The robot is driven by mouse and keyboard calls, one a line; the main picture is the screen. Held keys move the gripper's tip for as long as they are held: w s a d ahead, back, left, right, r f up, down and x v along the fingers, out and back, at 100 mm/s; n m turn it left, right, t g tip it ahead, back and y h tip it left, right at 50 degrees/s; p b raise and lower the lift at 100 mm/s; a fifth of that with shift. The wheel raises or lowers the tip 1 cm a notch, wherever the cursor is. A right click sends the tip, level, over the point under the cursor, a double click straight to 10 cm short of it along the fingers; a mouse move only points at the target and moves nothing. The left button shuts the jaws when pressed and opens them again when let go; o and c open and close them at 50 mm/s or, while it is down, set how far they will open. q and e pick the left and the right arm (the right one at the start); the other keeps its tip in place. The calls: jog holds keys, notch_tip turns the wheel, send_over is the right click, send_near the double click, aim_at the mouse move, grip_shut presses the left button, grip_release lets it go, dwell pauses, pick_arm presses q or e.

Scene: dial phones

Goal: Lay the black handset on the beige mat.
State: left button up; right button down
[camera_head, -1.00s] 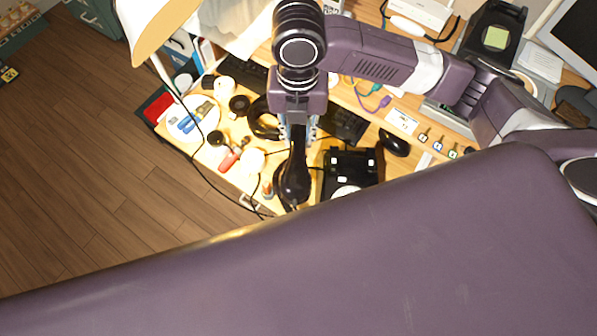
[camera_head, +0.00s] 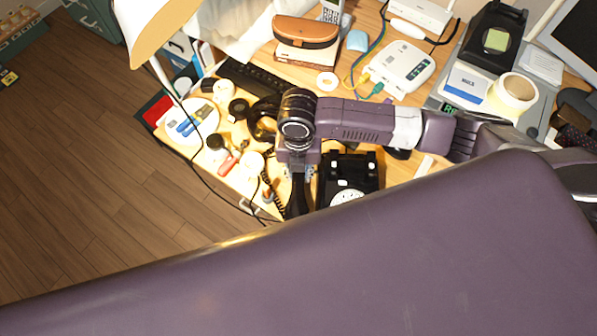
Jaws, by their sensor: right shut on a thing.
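My right gripper (camera_head: 298,174) points down over the desk and is shut on the black handset (camera_head: 298,201). The handset hangs lengthwise below the jaws, and its lower end is cut off by my purple body. A black dial phone (camera_head: 347,172) with a white dial stands just right of the handset, partly hidden by my body. A coiled black cord (camera_head: 269,190) runs left of the handset. I cannot make out the beige mat for certain. My left gripper is not in view.
A round white plate with tools (camera_head: 192,122), a black keyboard (camera_head: 250,77) and a dark curved object (camera_head: 262,122) lie left of the arm. The desk is crowded.

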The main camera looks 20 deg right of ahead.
jog(key=shift+f, duration=0.15)
jog(key=c, duration=1.7)
grip_release()
notch_tip(320, 180, up, 12)
jog(key=shift+r, duration=0.15)
